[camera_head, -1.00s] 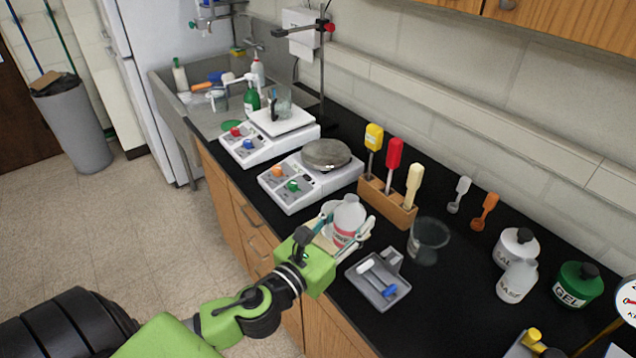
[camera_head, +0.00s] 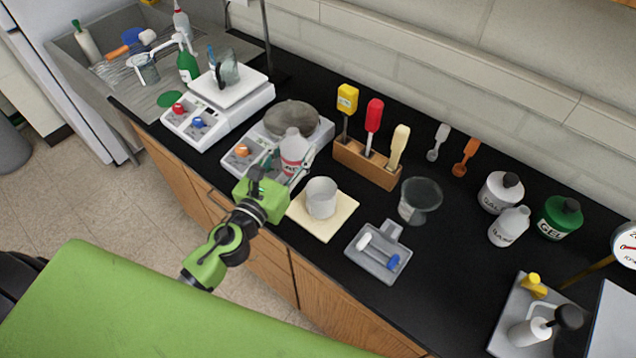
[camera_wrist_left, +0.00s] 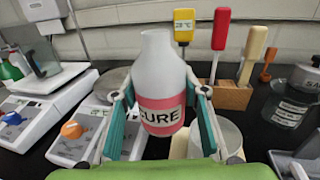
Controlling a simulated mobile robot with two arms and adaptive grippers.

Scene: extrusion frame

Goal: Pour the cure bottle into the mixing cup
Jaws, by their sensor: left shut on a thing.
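The cure bottle (camera_head: 294,152) is white with a red band. The left wrist view shows it upright, with "CURE" on the label (camera_wrist_left: 163,90). My left gripper (camera_head: 290,168) is shut on its body, with one finger on each side, in front of the hot plate with the stone-grey top. A white cup (camera_head: 321,198), which looks like the mixing cup, stands upright on a cream board (camera_head: 318,228), right of the bottle. In the left wrist view the cup (camera_wrist_left: 230,139) is partly hidden behind the right finger. Its contents cannot be seen. My right gripper is not in view.
A clear beaker (camera_head: 420,200) and a grey tray (camera_head: 377,252) stand right of the cup. A wooden rack (camera_head: 366,164) with several handled tools is behind. The hot plate (camera_head: 312,138) is close to the bottle. Black counter is free around the tray.

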